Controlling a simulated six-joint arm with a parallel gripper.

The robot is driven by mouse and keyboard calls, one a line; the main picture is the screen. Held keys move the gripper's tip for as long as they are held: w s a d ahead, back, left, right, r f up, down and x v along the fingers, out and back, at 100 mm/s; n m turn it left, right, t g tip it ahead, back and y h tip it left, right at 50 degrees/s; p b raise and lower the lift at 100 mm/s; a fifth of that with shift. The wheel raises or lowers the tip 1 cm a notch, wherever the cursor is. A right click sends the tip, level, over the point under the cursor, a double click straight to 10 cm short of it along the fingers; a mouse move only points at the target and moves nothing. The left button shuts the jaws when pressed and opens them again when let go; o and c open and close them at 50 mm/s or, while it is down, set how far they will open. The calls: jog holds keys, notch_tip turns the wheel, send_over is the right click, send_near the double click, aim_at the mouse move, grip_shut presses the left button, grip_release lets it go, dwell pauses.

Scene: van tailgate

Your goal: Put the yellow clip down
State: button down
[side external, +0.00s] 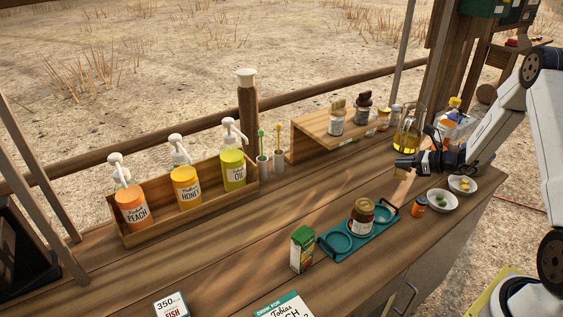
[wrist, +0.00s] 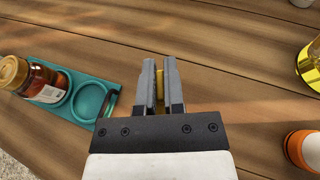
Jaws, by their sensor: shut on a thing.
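My gripper (side external: 401,163) is over the right part of the wooden counter, pointing left in the side view. In the wrist view its two grey fingers (wrist: 160,88) are shut on the yellow clip (wrist: 160,74), which is mostly hidden between them. In the side view, a small yellowish bit of the clip (side external: 400,175) shows under the fingertips. The clip seems to be above the counter, but I cannot tell the exact gap. A white bowl (side external: 441,208) with green pieces and another white bowl (side external: 462,193) with yellow pieces stand to the right.
A teal tray (side external: 333,250) holds a brown jar (side external: 361,218) and has empty round recesses. A small orange bottle (side external: 418,204), an oil bottle (side external: 407,140) and a wooden riser (side external: 310,143) with jars stand nearby. The counter (side external: 345,180) between riser and tray is bare.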

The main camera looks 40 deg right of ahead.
jog(key=shift+w+d+f, duration=0.3)
jog(key=shift+w+f, duration=0.35)
jog(key=shift+f, duration=0.25)
jog(key=shift+w+d+f, duration=0.15)
jog(key=shift+w+f, duration=0.1)
jog(key=shift+f, duration=1.55)
jog(key=shift+f, duration=0.15)
jog(key=c, duration=0.7)
grip_release()
jog(key=shift+c, duration=0.2)
